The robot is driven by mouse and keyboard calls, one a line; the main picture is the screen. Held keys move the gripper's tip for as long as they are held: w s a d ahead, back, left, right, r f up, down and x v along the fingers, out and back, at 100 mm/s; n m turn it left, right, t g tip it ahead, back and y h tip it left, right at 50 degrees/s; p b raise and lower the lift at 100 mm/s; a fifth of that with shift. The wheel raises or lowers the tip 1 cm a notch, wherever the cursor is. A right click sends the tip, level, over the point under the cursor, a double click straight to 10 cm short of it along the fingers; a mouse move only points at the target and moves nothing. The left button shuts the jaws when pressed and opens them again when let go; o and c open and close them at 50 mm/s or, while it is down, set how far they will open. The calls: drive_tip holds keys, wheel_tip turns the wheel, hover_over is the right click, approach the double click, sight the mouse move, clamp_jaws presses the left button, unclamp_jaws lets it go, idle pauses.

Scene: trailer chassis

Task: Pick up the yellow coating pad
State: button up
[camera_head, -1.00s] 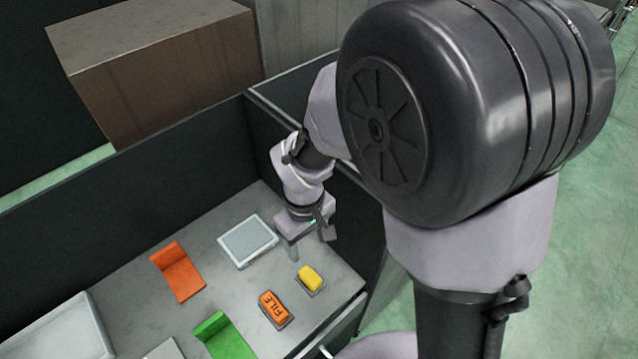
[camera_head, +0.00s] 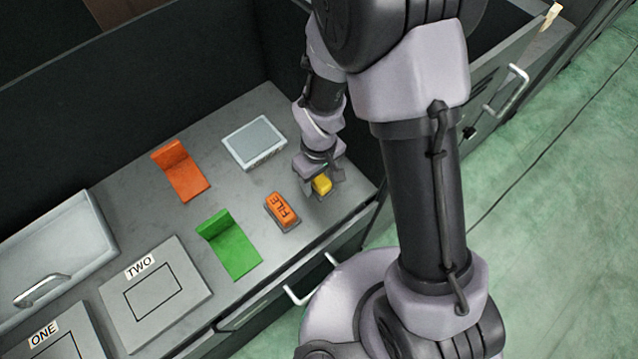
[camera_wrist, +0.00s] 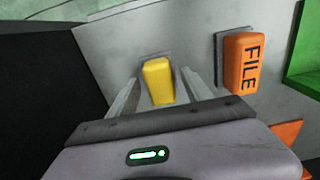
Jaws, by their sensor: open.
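The yellow coating pad (camera_head: 322,184) is a small yellow block on the grey worktop, near its right end. The fingers are open, one on each side, with small gaps to the pad. In the head view my gripper (camera_head: 321,187) is low over the pad and partly hides it.
An orange FILE block (camera_head: 283,210) lies beside the pad, close to my gripper. A framed grey tray (camera_head: 254,143), an orange bracket (camera_head: 181,172) and a green bracket (camera_head: 230,245) are also on the worktop (camera_head: 130,205). A dark wall (camera_head: 130,90) stands behind.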

sight(319, 178)
drive_tip(key=shift+r, duration=0.15)
clamp_jaws()
wheel_tip(319, 178, up, 10)
drive_tip(key=p, duration=0.4)
drive_tip(key=c, duration=0.7)
unclamp_jaws()
clamp_jaws()
